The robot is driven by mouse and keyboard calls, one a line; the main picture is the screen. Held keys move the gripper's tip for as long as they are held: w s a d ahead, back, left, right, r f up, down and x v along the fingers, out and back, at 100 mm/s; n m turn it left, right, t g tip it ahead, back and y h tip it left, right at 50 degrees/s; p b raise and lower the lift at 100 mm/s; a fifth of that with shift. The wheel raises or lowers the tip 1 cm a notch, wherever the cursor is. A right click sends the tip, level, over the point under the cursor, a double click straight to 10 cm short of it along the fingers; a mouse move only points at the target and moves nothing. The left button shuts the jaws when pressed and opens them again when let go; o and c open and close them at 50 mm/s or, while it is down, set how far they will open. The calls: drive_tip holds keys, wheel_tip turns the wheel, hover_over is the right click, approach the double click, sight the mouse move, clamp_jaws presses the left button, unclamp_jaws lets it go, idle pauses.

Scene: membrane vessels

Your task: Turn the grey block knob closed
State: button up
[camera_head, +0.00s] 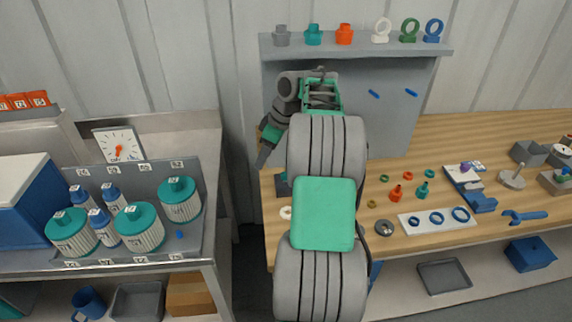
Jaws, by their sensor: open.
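A grey block (558,181) with a small blue knob (564,172) on top sits at the right edge of the wooden bench, partly cut off by the frame. Another grey block (532,151) stands just behind it. I cannot tell for sure which one carries the task's knob, or how far it is turned. My gripper (265,155) points down at the bench's left end, far from these blocks. Its fingers show as a small dark shape, open, with nothing seen between them. My arm hides part of the bench behind it.
The bench (420,150) holds small coloured rings and fittings, a white plate with blue rings (437,220), a blue wrench (525,216) and a grey stand (512,179). A shelf (380,51) with fittings stands behind. A metal table (207,200) with teal-lidded vessels is at left.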

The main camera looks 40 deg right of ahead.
drive_tip(key=n, duration=0.2)
approach(285, 173)
drive_tip(key=f, duration=0.1)
drive_tip(key=x, duration=0.7)
drive_tip(key=shift+w+a+f, duration=0.2)
drive_tip(key=shift+a+f, duration=0.05)
drive_tip(key=shift+f, duration=0.05)
clamp_jaws()
